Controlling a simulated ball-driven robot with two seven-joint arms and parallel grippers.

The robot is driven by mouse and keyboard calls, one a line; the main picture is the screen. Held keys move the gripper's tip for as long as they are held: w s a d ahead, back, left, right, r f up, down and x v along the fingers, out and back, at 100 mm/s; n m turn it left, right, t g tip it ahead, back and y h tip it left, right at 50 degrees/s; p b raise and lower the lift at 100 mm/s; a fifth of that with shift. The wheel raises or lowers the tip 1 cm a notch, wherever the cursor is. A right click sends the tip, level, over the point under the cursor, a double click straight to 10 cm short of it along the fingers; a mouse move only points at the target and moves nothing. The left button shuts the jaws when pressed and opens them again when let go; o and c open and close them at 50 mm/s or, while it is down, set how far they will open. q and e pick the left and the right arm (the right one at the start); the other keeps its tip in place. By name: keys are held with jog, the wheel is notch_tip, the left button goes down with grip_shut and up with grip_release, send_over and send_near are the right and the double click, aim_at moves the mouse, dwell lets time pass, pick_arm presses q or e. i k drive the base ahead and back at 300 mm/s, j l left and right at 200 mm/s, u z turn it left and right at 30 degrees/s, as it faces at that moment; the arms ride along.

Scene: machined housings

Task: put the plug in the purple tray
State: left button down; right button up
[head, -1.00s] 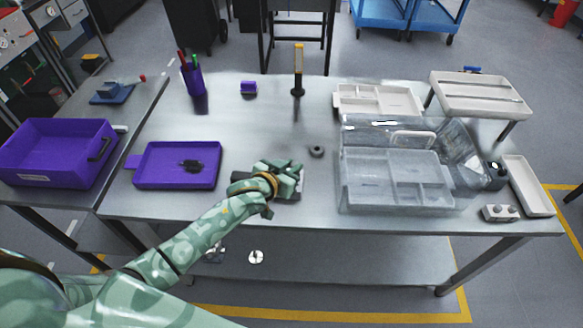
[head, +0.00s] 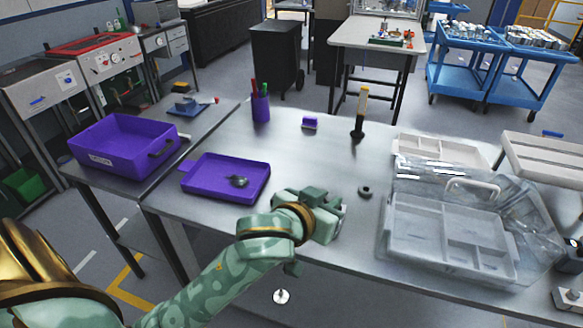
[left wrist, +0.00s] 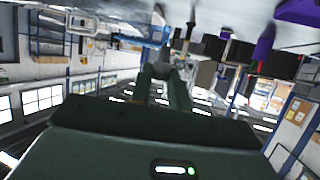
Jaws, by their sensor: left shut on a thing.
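The shallow purple tray (head: 211,172) lies on the left part of the steel table, with a small dark part (head: 238,181) in it. My left gripper (head: 332,212) is to the right of the tray, near the table's front edge. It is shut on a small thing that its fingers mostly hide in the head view. The left wrist view shows the fingers (left wrist: 160,73) close together with something greyish between them, too blurred to identify as the plug. A dark ring-shaped part (head: 364,191) lies on the table just beyond the gripper. My right gripper is out of view.
A deeper purple bin (head: 118,148) stands on the side table at left. A purple pen cup (head: 260,107), a small purple block (head: 310,122) and a yellow-handled tool (head: 360,112) stand at the back. A clear organizer case (head: 440,225) fills the right. Bare table lies between tray and gripper.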

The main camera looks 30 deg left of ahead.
aim_at(231, 188)
jog(key=i+j+u, duration=0.1)
jog(key=u, duration=0.3)
jog(key=i+j+u, duration=0.15)
jog(key=u, duration=0.25)
jog(key=i+j+u, duration=0.15)
jog(key=u, duration=0.25)
jog(key=i+j, duration=0.25)
jog(key=i, duration=0.15)
